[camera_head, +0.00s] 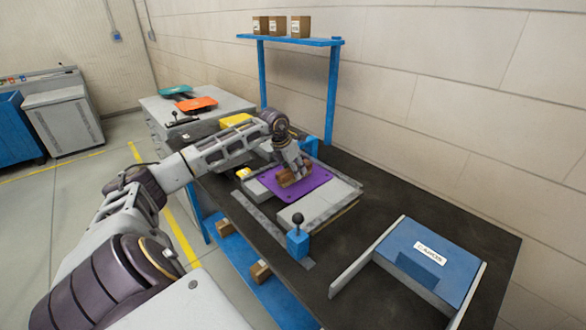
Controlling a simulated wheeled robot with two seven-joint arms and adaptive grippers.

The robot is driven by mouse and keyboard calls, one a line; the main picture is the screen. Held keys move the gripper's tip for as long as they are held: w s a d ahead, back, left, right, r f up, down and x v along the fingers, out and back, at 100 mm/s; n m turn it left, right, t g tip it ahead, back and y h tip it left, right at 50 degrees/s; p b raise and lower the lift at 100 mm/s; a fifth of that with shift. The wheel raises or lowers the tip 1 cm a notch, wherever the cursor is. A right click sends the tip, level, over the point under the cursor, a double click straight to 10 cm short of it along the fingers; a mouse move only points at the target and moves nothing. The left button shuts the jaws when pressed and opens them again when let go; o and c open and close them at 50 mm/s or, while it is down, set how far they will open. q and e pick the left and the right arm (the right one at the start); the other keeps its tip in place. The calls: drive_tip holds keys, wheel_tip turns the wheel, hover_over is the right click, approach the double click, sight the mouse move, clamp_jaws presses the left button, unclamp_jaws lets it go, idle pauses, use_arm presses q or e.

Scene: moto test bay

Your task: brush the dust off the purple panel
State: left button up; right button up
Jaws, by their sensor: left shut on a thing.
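The purple panel (313,184) lies on a grey fixture (327,205) on the dark workbench. My left arm reaches in from the left, and my left gripper (292,172) points down over the panel. It is shut on a brown block-like thing, seemingly the brush (290,180), which is at the panel's surface; I cannot tell if it touches. The gripper and brush hide part of the panel. No dust can be made out at this size. My right gripper is not in view.
A blue clamp block with a black knob (298,240) stands at the fixture's front. A blue labelled box (425,260) sits between grey rails at the right. A yellow item (236,120) lies behind my arm. A blue shelf (290,41) with small boxes stands behind.

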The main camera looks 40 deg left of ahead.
use_arm(q)
drive_tip(key=shift+s+d, duration=0.1)
drive_tip(key=shift+d, duration=0.95)
drive_tip(key=shift+d+f, duration=0.1)
drive_tip(key=shift+s+d, duration=0.15)
drive_tip(key=shift+d, duration=1.3)
drive_tip(key=shift+a, duration=0.15)
drive_tip(key=shift+a+b, duration=0.35)
drive_tip(key=shift+a, duration=1.05)
drive_tip(key=shift+a, duration=0.15)
drive_tip(key=shift+w+a, duration=0.15)
drive_tip(key=shift+a, duration=0.6)
drive_tip(key=shift+w+a, duration=0.1)
drive_tip(key=shift+a, duration=0.6)
drive_tip(key=shift+w+a, duration=0.2)
drive_tip(key=shift+a, duration=1.35)
